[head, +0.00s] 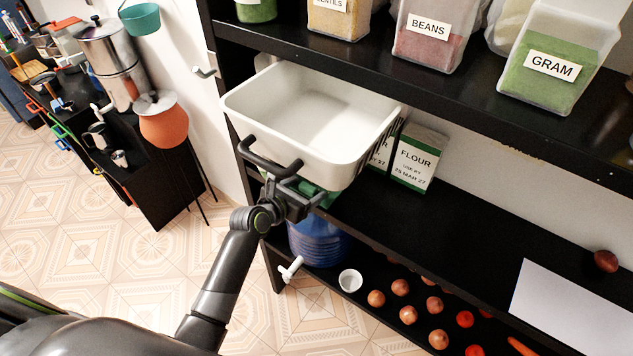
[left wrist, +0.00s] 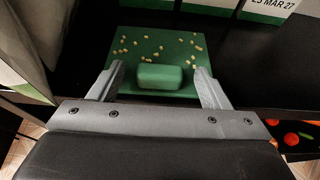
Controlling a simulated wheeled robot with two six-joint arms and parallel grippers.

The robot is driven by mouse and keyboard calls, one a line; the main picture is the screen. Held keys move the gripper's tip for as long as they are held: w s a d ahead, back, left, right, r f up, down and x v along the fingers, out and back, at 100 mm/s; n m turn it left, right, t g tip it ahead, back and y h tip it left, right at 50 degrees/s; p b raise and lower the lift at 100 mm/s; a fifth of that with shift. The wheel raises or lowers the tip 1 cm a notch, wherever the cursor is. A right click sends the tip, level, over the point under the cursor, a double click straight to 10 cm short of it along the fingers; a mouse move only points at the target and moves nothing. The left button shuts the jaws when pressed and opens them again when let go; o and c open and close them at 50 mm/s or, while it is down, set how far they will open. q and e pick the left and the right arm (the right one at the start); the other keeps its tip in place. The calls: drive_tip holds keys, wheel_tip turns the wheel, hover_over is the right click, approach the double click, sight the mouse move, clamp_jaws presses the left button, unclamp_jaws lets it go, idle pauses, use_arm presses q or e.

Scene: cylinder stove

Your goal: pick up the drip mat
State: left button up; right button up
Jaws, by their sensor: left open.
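The drip mat (left wrist: 185,45) is a flat green sheet on a black shelf in the left wrist view. Small yellowish bits are scattered on it, and a raised green block (left wrist: 161,77) sits at its near edge. A green part of the mat also shows below the white basin in the head view. My left gripper (left wrist: 160,80) is open, with its two fingers on either side of the block; I cannot tell whether they touch it. In the head view my left gripper (head: 296,197) is at the shelf's left end, its tips partly hidden. My right gripper is not in view.
A white basin (head: 372,130) sits just above and behind my left gripper. A flour packet (head: 417,158) stands on the same shelf. Below are a blue container (head: 318,243), a white cup (head: 350,280) and several onions. The shelf right of the flour is mostly clear.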

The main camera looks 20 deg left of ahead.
use_arm(q)
drive_tip(key=shift+c, duration=0.8)
drive_tip(key=c, duration=0.9)
drive_tip(key=shift+c, duration=0.2)
drive_tip(key=shift+s+r, duration=0.1)
drive_tip(key=shift+r, duration=0.1)
drive_tip(key=shift+s+r+b, duration=0.1)
drive_tip(key=shift+r+b, duration=0.05)
drive_tip(key=shift+b, duration=0.15)
wheel_tip(320, 180, up, 7)
drive_tip(key=s+a+b, duration=0.2)
drive_tip(key=s+a, duration=0.1)
drive_tip(key=s, duration=0.6)
drive_tip(key=s+a+b, duration=0.2)
drive_tip(key=s+a, duration=0.2)
drive_tip(key=s, duration=0.6)
drive_tip(key=w+d+f+m+g+h+b, duration=0.2)
drive_tip(key=d+m+g+h+b, duration=0.3)
drive_tip(key=m+h+b, duration=0.1)
drive_tip(key=shift+w+m+h+b, duration=0.2)
drive_tip(key=shift+m+h+b, duration=0.1)
drive_tip(key=shift+m+b, duration=0.3)
